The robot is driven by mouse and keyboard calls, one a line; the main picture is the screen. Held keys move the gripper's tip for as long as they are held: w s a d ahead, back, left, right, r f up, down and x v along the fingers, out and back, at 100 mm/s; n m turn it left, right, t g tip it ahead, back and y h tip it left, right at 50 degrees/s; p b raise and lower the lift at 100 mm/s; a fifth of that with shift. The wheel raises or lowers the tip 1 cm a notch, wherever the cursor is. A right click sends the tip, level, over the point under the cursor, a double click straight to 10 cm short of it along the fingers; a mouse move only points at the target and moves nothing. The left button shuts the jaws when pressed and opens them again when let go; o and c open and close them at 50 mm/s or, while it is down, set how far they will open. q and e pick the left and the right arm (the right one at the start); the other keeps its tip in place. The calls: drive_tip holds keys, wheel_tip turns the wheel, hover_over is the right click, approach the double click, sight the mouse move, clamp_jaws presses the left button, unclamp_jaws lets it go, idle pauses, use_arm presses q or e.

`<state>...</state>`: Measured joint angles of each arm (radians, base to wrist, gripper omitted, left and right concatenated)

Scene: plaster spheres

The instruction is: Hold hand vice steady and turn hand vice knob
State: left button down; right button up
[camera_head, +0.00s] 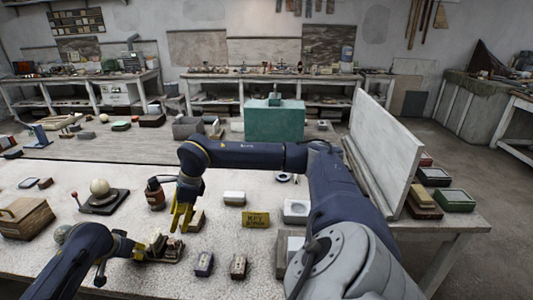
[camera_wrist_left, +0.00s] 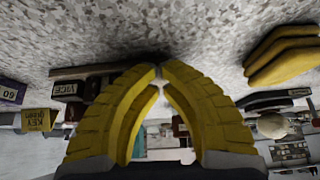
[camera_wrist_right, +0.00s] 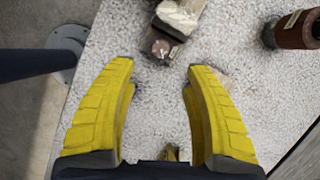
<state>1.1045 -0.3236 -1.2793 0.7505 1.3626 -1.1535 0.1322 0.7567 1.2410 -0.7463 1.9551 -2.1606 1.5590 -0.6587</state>
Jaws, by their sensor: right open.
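The hand vice (camera_head: 168,254) is a small dark tool on a brown stand on the near left of the bench. In the left wrist view its stand carries a VICE label (camera_wrist_left: 68,89). My left gripper (camera_head: 140,248) is at the vice. Its yellow fingertips (camera_wrist_left: 161,72) are nearly together and appear shut on it; the fingers hide the contact.
A yellow KEY sign (camera_head: 256,219) and small labelled blocks (camera_head: 239,266) lie to the right. A tall pale board (camera_head: 380,150) borders the bench's right side.

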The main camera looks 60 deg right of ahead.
drive_tip(key=s+d+r+m+t, duration=0.1)
drive_tip(key=s+d+r+m, duration=0.15)
drive_tip(key=d+r, duration=0.35)
drive_tip(key=s+d+f+m, duration=0.2)
drive_tip(key=s+f+m, duration=0.1)
drive_tip(key=s, duration=0.3)
drive_tip(key=s+d+f+m, duration=0.3)
drive_tip(key=s+m, duration=0.1)
drive_tip(key=s, duration=0.3)
drive_tip(key=s+d+f+m, duration=0.3)
drive_tip(key=s+m, duration=0.1)
drive_tip(key=s, duration=0.3)
drive_tip(key=shift+s+m+t, duration=0.25)
drive_tip(key=shift+m+t, duration=0.1)
drive_tip(key=shift+t, duration=0.05)
drive_tip(key=n+g, duration=0.2)
drive_tip(key=n, duration=1.4)
approach(173, 240)
drive_tip(key=shift+y, duration=0.3)
drive_tip(key=x, duration=1)
drive_tip(key=shift+d+f, duration=0.1)
drive_tip(key=shift+f, duration=0.15)
